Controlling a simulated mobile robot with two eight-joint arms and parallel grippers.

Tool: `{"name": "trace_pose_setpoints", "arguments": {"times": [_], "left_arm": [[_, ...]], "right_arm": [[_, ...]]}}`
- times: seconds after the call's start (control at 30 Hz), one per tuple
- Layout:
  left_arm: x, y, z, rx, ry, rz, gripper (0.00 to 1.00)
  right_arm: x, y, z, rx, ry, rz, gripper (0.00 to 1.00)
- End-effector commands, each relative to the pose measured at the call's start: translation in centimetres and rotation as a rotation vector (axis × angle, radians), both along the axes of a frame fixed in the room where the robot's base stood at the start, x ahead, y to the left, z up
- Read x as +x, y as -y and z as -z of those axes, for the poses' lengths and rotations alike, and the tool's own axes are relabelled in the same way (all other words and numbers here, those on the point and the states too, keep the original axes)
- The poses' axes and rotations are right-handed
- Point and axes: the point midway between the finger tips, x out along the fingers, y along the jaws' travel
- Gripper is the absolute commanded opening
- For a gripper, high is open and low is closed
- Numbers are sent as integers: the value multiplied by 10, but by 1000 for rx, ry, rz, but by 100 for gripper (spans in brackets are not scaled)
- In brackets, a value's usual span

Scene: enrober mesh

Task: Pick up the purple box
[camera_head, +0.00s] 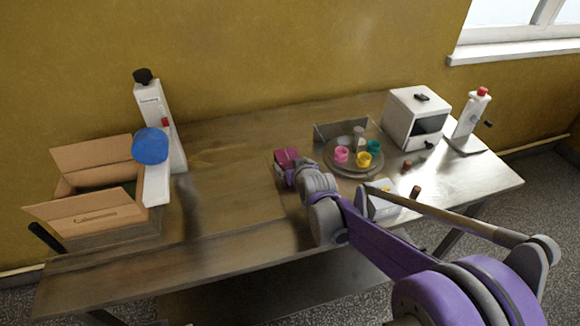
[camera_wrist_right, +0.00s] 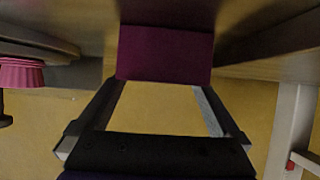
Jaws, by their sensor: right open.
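The purple box (camera_head: 286,156) stands near the middle of the wooden table, left of the round tray. In the right wrist view the purple box (camera_wrist_right: 165,53) is straight ahead as a dark magenta face. My right gripper (camera_head: 288,172) is at the box, on its near side, and partly hides it. In the right wrist view my right gripper (camera_wrist_right: 160,86) is open, its fingers apart and their tips at the box's edge. I cannot tell whether they touch it. My left gripper is not in view.
The table (camera_head: 225,205) is bare left of the purple box. A round tray (camera_head: 353,174) with colourful cups is close on its right. A white oven-like box (camera_head: 402,116) stands behind right. An open cardboard box (camera_head: 100,216) and a white device (camera_head: 152,110) are at left.

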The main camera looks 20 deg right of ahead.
Motion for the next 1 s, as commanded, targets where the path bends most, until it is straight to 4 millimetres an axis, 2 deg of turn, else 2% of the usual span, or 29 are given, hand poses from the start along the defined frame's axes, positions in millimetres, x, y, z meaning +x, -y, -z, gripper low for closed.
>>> {"name": "trace_pose_setpoints", "arguments": {"times": [0.23, 0.6, 0.7, 0.9, 1.0], "left_arm": [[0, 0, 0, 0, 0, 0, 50], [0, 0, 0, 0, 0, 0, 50], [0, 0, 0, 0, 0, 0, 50], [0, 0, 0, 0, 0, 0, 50], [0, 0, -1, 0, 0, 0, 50]], "right_arm": [[1, 0, 1, 0, 0, 0, 100], [1, 0, 1, 0, 0, 0, 33], [1, 0, 0, 0, 0, 0, 18], [1, 0, 0, 0, 1, 0, 18], [1, 0, -7, 0, 1, 0, 18]]}}
